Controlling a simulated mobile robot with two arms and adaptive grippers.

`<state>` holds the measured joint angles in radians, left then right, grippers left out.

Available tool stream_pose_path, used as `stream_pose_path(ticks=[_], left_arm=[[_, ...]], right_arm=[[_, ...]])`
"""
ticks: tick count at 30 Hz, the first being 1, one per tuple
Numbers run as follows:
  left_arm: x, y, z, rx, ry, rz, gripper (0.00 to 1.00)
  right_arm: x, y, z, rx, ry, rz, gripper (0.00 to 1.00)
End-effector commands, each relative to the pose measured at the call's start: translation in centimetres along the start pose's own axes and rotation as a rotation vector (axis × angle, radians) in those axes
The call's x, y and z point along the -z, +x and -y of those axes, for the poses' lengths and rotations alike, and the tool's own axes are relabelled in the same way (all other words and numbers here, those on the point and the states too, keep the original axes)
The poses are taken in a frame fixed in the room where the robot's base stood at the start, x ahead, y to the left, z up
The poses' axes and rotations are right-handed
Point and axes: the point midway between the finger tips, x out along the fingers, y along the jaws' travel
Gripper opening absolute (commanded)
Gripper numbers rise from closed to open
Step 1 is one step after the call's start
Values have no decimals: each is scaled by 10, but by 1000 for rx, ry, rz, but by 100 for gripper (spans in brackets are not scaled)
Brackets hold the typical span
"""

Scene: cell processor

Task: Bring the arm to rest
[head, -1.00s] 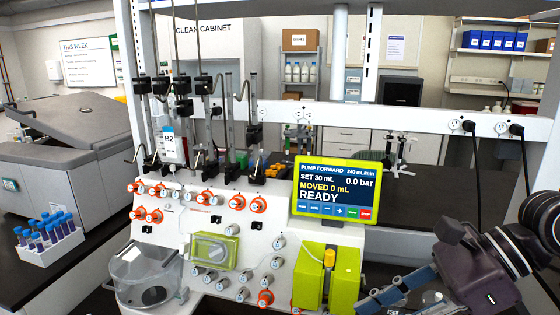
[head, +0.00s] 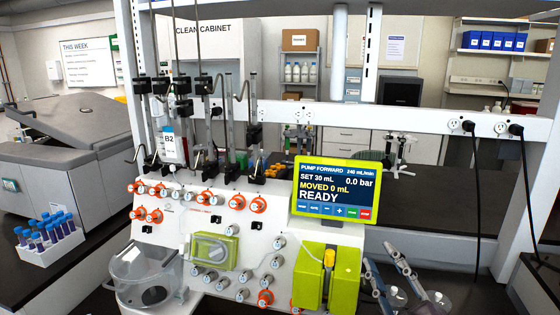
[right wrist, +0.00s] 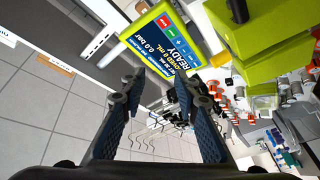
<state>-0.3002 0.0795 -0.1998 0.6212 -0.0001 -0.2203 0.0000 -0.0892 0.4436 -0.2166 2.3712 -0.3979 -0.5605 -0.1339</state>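My right gripper (head: 380,256) shows low in the head view, to the right of the cell processor (head: 180,232), with its fingers pointing up. In the right wrist view the gripper (right wrist: 158,80) is open, with a clear gap and nothing between the fingers. The processor's green-framed screen (head: 335,188) reads "READY" and "MOVED 0 mL". The screen also shows beyond the fingertips in the right wrist view (right wrist: 165,40). My left gripper is not in view.
The yellow-green pump block (head: 345,278) stands just left of my right gripper. A rack of blue-capped tubes (head: 48,248) sits on the left bench. White posts and a rail with plugged-in cords (head: 476,190) stand at the right.

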Motion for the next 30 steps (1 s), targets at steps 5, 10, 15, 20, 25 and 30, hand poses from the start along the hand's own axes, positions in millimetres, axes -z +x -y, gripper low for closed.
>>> stream_pose_path(ticks=[5,10,15,20,25,30], left_arm=[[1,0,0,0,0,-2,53],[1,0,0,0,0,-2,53],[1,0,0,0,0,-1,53],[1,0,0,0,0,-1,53],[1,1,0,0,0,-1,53],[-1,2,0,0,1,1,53]], right_arm=[[-99,-59,78,175,253,413,29],[-154,-144,150,340,436,765,29],[-173,-227,199,478,554,1032,29],[-172,-296,230,589,632,1231,29],[-190,-320,264,642,654,1321,29],[-226,-321,308,655,647,1339,29]])
